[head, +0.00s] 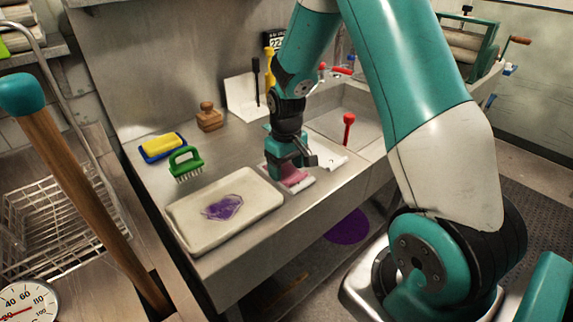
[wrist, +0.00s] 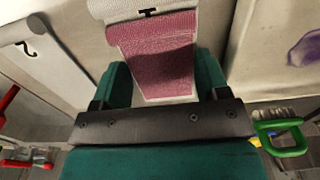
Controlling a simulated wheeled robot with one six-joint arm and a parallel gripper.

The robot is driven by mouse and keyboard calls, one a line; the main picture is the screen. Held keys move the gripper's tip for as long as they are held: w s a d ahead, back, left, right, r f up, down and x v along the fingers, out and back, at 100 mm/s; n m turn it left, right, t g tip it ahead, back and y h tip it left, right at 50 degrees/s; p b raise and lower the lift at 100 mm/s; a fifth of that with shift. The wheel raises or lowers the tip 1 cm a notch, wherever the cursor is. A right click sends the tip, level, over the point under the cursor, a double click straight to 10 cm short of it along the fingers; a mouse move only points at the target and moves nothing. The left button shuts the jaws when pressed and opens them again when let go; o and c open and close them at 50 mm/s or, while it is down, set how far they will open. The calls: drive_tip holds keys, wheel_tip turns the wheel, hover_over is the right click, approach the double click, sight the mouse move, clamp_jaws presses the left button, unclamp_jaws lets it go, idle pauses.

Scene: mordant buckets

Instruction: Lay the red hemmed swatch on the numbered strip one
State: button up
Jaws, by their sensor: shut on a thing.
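Whether the cloth rests fully on the strip is unclear.
A strip marked 2 (wrist: 55,60) lies to the left in the wrist view. In the head view a pale tray (head: 262,201) holds a purple patch. A green brush (head: 186,163), yellow sponge (head: 162,144) and wooden block (head: 209,117) stand behind. A sink (head: 350,103) is beyond.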

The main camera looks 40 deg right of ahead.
drive_tip(key=o, duration=1)
wheel_tip(320, 180, up, 17)
drive_tip(key=shift+r+b, duration=0.2)
drive_tip(key=shift+b, duration=0.1)
drive_tip(key=s+a+n+y, duration=0.1)
drive_tip(key=s+a+n, duration=0.1)
drive_tip(key=s+a, duration=0.5)
drive_tip(key=s+a+r+n+y, duration=0.1)
drive_tip(key=s+a+n, duration=0.1)
drive_tip(key=s+a, duration=0.5)
drive_tip(key=s+a+n+y, duration=0.2)
drive_tip(key=s+a, duration=0.5)
drive_tip(key=a, duration=0.1)
drive_tip(key=shift+s+a+r+n, duration=0.25)
drive_tip(key=shift+r+n, duration=0.05)
drive_tip(key=shift+r, duration=0.1)
